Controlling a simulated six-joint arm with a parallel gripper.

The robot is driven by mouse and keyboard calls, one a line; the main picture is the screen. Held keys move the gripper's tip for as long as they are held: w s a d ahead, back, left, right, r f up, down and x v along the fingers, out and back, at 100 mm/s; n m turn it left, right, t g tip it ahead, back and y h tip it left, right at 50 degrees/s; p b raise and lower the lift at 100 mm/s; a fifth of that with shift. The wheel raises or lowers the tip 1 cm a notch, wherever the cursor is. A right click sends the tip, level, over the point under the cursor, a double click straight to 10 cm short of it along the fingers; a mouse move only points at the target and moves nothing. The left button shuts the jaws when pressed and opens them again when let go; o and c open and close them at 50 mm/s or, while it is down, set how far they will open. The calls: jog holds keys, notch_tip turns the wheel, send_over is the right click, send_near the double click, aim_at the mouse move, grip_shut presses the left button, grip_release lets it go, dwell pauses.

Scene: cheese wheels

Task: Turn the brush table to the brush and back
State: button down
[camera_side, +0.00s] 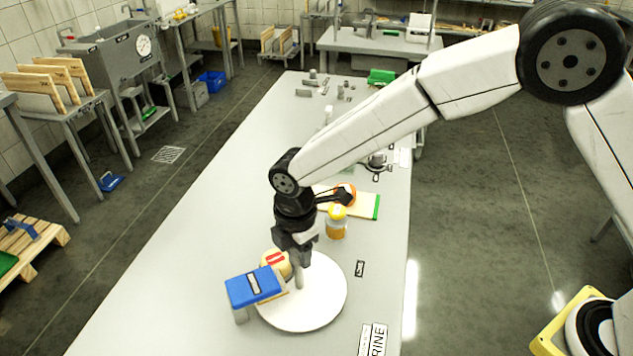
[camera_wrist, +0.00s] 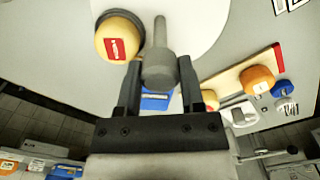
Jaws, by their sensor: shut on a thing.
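The brush table (camera_side: 322,303) is a round white disc lying on the long grey bench. A grey upright peg (camera_wrist: 159,66) stands on it, and my gripper (camera_side: 301,258) is shut on the peg from above. A yellow cheese wheel with a red label (camera_side: 275,262) sits on the disc's far left part. In the wrist view the cheese (camera_wrist: 117,38) is close beside the peg. The brush (camera_side: 254,286) is a blue block on a grey post at the disc's left edge, overhanging it near the cheese. In the wrist view, a bit of blue (camera_wrist: 155,102) shows between my fingers, partly hidden.
The bench's left side is clear.

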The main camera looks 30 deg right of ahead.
jog(key=shift+n, duration=3.2)
jog(key=shift+a+n, duration=0.1)
jog(key=shift+n, duration=3.2)
jog(key=shift+c, duration=1.1)
grip_release()
jog(key=shift+r, duration=0.1)
jog(key=shift+r, duration=3.85)
